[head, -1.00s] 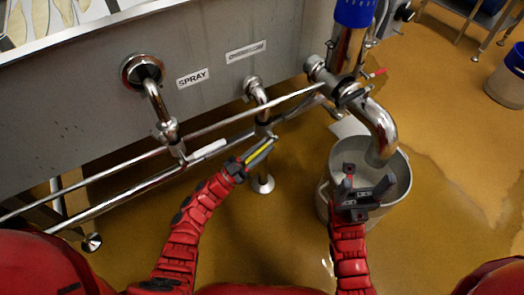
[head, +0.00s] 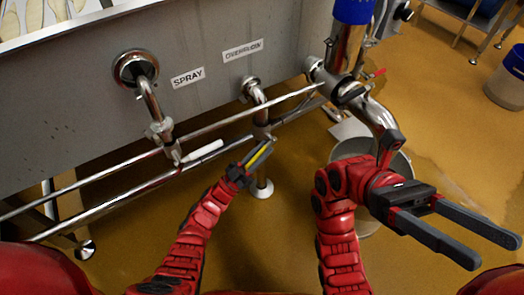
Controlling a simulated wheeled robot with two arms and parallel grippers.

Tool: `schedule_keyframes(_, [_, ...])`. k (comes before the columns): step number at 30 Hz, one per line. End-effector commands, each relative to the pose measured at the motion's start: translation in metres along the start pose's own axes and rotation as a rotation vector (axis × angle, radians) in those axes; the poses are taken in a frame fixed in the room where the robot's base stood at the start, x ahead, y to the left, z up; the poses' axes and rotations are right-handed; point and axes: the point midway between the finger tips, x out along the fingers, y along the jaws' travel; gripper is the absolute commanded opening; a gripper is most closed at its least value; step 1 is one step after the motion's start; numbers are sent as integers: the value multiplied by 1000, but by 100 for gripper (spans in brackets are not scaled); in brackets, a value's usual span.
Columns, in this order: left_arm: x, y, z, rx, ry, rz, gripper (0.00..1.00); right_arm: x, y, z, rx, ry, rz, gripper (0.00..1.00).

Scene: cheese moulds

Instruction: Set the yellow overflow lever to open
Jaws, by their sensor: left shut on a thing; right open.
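The yellow overflow lever (head: 260,154) is in the head view, on the pipe below the "OVERFLOW" label (head: 243,51). My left gripper (head: 257,157) is shut on the lever, its dark fingers on either side of the yellow, and hides part of it. The overflow pipe (head: 260,98) comes out of the steel vat wall and runs down to a round foot piece (head: 264,190). My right gripper (head: 462,232) is open and empty at the right, pointing right and away from the lever.
A white-handled valve lever (head: 203,151) is on the spray pipe at left. Long steel rails (head: 110,200) run along the vat. A metal bucket (head: 400,166) stands under the large outlet pipe (head: 376,116), partly hidden by my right arm. The wet floor at right is mostly clear.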

Motion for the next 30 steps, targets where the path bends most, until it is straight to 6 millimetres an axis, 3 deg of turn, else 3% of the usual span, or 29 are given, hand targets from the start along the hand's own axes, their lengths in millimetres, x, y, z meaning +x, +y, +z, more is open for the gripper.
schedule_keyframes(3, [0,0,0,-1,-2,-2,0,0,0,0,0,-1,-1,65])
schedule_keyframes(4, [0,0,0,0,-2,-2,26,0,0,0,0,-1,-1,65])
schedule_keyframes(9, [0,0,0,0,-1,-1,52,0,0,0,0,-1,-1,65])
schedule_keyframes(20, [-3,-1,1,-1,-4,-2,52,-4,-2,4,-5,-28,-16,65])
schedule_keyframes(30, [-44,-1,1,-4,-8,-5,52,-51,-15,24,-45,-305,-165,65])
